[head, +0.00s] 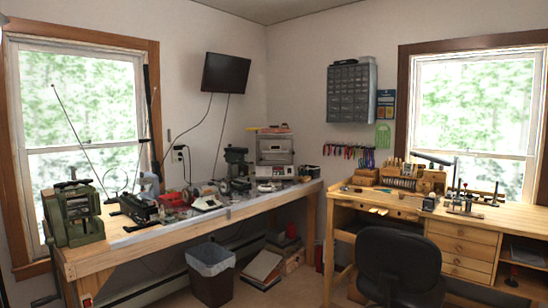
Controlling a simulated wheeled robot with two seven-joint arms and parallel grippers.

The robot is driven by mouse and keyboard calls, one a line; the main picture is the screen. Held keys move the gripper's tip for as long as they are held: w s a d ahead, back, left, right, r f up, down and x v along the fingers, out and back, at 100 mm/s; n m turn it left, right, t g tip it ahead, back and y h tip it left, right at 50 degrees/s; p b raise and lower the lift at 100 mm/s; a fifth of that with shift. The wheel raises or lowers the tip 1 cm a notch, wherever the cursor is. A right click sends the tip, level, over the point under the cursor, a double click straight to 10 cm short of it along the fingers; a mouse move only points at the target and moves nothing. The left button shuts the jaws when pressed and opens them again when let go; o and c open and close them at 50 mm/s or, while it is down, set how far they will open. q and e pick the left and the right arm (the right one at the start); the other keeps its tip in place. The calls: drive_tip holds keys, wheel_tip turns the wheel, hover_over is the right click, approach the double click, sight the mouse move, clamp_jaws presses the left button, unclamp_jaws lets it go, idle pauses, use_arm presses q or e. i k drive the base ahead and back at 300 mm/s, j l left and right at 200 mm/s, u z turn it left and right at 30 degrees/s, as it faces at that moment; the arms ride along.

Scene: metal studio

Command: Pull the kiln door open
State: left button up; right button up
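A boxy grey-and-white appliance, which looks like the kiln (275,150), stands at the far end of the left workbench, near the room's corner. Its front faces into the room. It is small and far off in the head view, and I cannot tell for sure whether its door is shut. Neither of my grippers shows in the head view.
The long wooden workbench (145,238) holds a green machine (74,213) and several tools. A bin (210,272) and boxes (262,268) stand on the floor below it. A black chair (397,262) stands before the wooden desk (470,243) at right. Floor shows between bin and chair.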

sight(265, 146)
drive_tip(key=i+l+z, duration=0.1)
drive_tip(key=i, duration=0.85)
drive_tip(key=i+z, duration=0.1)
drive_tip(key=i, duration=0.9)
drive_tip(key=i+z, duration=0.1)
drive_tip(key=i, duration=0.85)
drive_tip(key=i+j+z, duration=0.1)
drive_tip(key=i, duration=0.85)
drive_tip(key=i+j, duration=0.05)
